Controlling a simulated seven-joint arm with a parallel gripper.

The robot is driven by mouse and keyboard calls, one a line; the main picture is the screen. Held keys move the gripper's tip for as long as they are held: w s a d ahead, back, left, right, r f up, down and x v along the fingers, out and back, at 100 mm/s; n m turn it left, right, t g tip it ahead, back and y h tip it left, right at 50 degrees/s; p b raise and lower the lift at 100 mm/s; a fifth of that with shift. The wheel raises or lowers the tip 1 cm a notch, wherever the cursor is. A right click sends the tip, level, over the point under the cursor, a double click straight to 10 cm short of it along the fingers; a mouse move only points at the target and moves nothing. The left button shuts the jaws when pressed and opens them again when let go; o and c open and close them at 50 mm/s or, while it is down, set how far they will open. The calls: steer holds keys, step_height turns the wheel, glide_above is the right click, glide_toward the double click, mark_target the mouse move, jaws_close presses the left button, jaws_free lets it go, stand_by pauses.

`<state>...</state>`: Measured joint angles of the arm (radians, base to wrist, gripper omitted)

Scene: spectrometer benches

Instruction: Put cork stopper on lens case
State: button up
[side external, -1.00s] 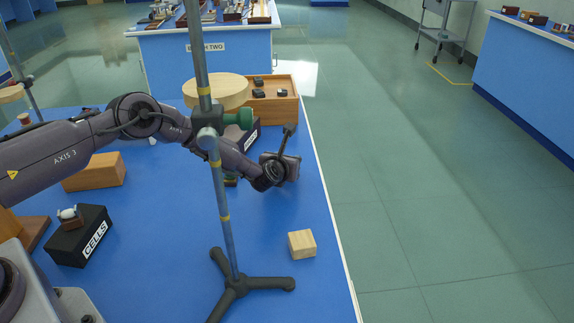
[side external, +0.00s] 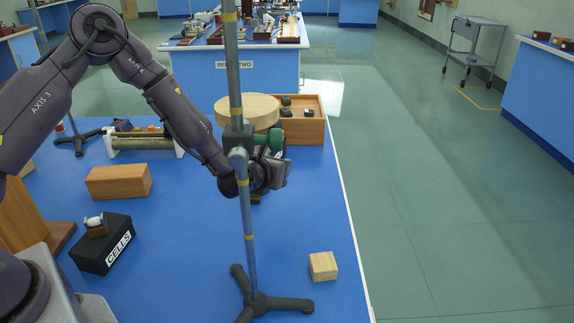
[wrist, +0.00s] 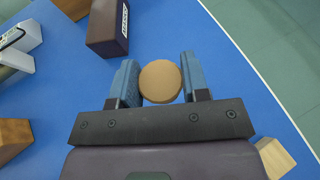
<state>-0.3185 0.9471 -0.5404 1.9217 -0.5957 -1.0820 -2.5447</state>
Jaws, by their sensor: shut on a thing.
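The cork stopper (wrist: 160,82) shows as a round tan disc between the two blue fingers of my gripper (wrist: 160,84) in the wrist view. The gripper is shut on it. In the side external view my gripper (side external: 272,175) is over the blue table, behind the stand's rod, and the cork cannot be made out. I cannot tell for sure which thing is the lens case. A dark labelled box (wrist: 107,28) lies ahead of the fingers in the wrist view, apart from the cork. A small brown piece (side external: 256,200) shows just below the gripper, mostly hidden.
A tripod stand (side external: 247,240) rises in front of the gripper. A wooden cube (side external: 323,266) sits near the right table edge. A CELLS box (side external: 104,243), a wooden block (side external: 118,181), a round wooden piece (side external: 247,108) and a wooden tray (side external: 302,130) are around. The middle front is mostly clear.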

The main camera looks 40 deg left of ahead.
steer(key=shift+s+r, duration=0.2)
steer(key=shift+s, duration=0.3)
steer(key=s+a+r+n+g+y, duration=0.3)
steer(key=s+a+n, duration=0.15)
steer(key=a, duration=0.55)
steer(key=s+a+r+n+g+y, duration=0.35)
steer(key=s+a, duration=0.25)
steer(key=a, duration=0.5)
steer(key=s+a+n+g+y, duration=0.1)
steer(key=s+a+n+g, duration=0.2)
steer(key=s+n+g, duration=0.5)
steer(key=s+a+n+g, duration=0.2)
steer(key=s+a+g, duration=0.1)
steer(key=s, duration=1)
glide_above(116, 171)
steer(key=f, duration=0.8)
steer(key=shift+s+d+f, duration=0.1)
steer(key=shift+s+d, duration=0.15)
steer(key=shift+d, duration=0.15)
steer(key=shift+w+a+f, duration=0.1)
steer(key=shift+a+f, duration=0.05)
steer(key=shift+f, duration=0.05)
steer(key=shift+w+a+f, duration=0.1)
steer(key=shift+a+f, duration=0.05)
steer(key=shift+f, duration=0.75)
steer(key=shift+w+a+f, duration=0.1)
steer(key=shift+f, duration=0.8)
